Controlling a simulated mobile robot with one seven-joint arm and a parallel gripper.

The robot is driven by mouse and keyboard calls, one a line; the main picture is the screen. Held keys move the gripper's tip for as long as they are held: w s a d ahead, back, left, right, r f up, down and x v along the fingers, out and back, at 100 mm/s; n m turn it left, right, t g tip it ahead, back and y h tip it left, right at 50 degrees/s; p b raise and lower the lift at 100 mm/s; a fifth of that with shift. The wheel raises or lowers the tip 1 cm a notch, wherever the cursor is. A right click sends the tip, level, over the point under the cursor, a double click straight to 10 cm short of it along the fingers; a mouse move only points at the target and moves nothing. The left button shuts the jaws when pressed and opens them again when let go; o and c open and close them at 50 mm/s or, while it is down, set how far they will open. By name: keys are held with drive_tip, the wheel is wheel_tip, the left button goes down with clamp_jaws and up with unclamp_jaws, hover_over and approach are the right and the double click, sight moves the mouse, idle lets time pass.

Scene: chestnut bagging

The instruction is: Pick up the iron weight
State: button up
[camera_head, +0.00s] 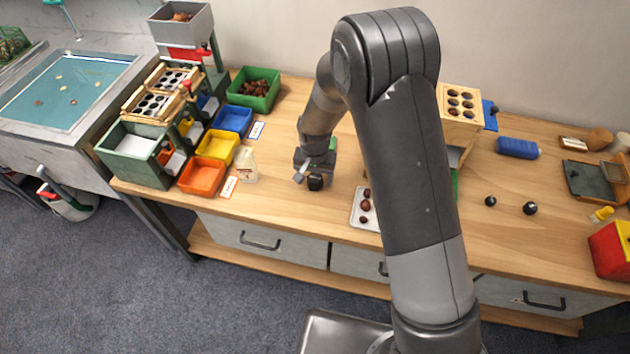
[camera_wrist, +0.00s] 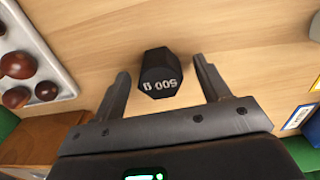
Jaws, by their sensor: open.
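The iron weight (camera_wrist: 160,73) is a black faceted piece marked "500 g", standing on the wooden table. In the wrist view it sits between and slightly beyond the two fingertips of my open gripper (camera_wrist: 162,75), with a gap on each side. In the head view the iron weight (camera_head: 316,182) shows as a small dark piece right at the fingers of my gripper (camera_head: 309,175), which points down at the tabletop. The jaws hold nothing.
A white tray (camera_head: 358,216) with several chestnuts lies to the right, partly behind my arm. A small pale bag (camera_head: 247,165) and orange (camera_head: 202,177), yellow (camera_head: 217,147) and blue (camera_head: 232,121) bins stand to the left. Two black knobs (camera_head: 530,208) lie farther right.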

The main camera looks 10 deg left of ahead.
sight(315, 177)
drive_tip(key=shift+c, duration=0.2)
drive_tip(key=c, duration=1.3)
drive_tip(key=shift+c, duration=0.5)
drive_tip(key=shift+r, duration=0.15)
drive_tip(key=shift+r, duration=0.6)
wheel_tip(315, 177, up, 3)
drive_tip(key=shift+f, duration=0.2)
drive_tip(key=d+r, duration=0.7)
drive_tip(key=d, duration=0.4)
drive_tip(key=shift+d, duration=0.35)
